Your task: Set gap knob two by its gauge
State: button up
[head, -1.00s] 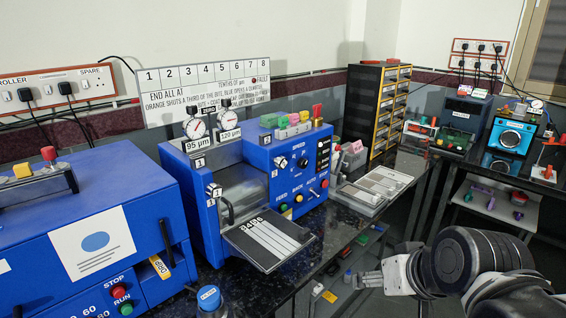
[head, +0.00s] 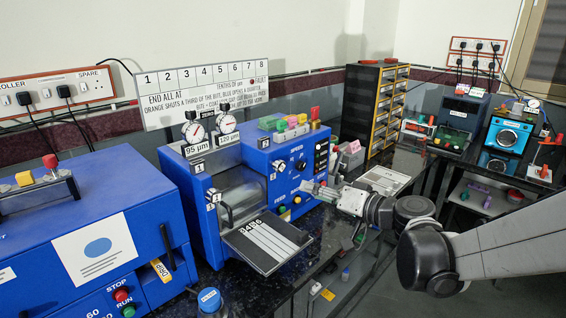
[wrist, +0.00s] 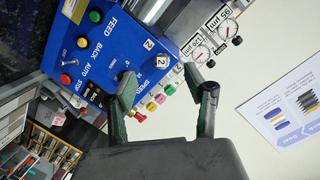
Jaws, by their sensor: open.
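The needle is too small to read. My gripper (head: 308,188) is open and empty, in front of the panel, right of and below the knob. In the wrist view the fingers (wrist: 169,83) are spread wide, apart from the panel.
A second gauge tagged 95 µm (head: 194,131) stands to the left. Coloured blocks (head: 285,129) sit on the machine top. Buttons and switches crowd the panel. A dark striped plate (head: 266,243) juts out at the front. A drawer cabinet (head: 377,108) stands behind.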

aim_at(282, 167)
jog(key=shift+t+y, duration=0.6)
jog(key=shift+t, duration=0.2)
jog(key=x, duration=0.5)
jog(key=w+d+x, duration=0.1)
jog(key=x, duration=0.9)
jog(key=shift+w+d+r, duration=0.2)
jog(key=shift+w+d, duration=0.15)
jog(key=shift+w, duration=0.1)
jog(key=c, duration=1.2)
